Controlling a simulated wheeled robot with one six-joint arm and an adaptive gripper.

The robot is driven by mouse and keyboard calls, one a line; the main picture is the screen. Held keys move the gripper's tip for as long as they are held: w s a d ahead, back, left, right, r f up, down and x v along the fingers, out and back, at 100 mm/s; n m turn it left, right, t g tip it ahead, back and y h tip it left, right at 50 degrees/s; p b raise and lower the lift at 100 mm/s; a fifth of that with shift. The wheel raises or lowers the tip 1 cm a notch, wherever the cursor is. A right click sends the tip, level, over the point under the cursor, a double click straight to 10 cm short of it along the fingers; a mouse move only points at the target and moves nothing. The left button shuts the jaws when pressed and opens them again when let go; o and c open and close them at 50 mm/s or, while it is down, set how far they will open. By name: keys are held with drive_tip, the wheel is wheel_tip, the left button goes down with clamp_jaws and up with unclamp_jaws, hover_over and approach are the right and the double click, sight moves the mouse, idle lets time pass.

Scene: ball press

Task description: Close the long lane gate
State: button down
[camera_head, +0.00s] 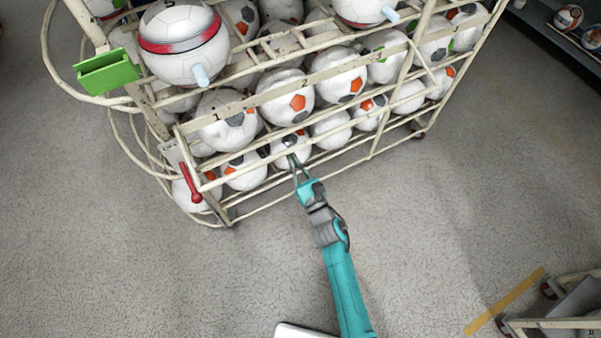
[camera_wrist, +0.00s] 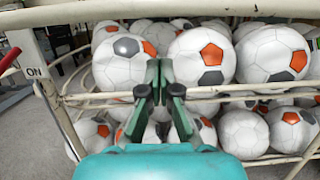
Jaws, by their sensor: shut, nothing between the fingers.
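A cream tube-frame rack (camera_head: 372,145) holds rows of white footballs with orange and dark patches. A long cream rail (camera_head: 262,88) marked 1 and 2 runs along its front, before a row of balls; I cannot tell for sure whether this is the long lane gate. My gripper (camera_head: 292,160) is at the rack's lower front, below that rail. In the wrist view its dark green fingers (camera_wrist: 159,78) are together and empty, in front of two large balls and close to a thin cream rail (camera_wrist: 235,88). Whether they touch the rail I cannot tell.
A red lever (camera_head: 190,183) hangs at the rack's left front corner. An ON label (camera_wrist: 34,71) is on the left post. A green box (camera_head: 108,72) and light-blue pegs (camera_head: 200,75) stick out higher up. The grey floor (camera_head: 450,210) in front is clear.

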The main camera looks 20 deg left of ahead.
drive_tip(key=r, duration=0.3)
drive_tip(key=shift+s+d+r, duration=0.25)
drive_tip(key=shift+s+r, duration=0.05)
drive_tip(key=shift+r, duration=0.05)
idle(0.3)
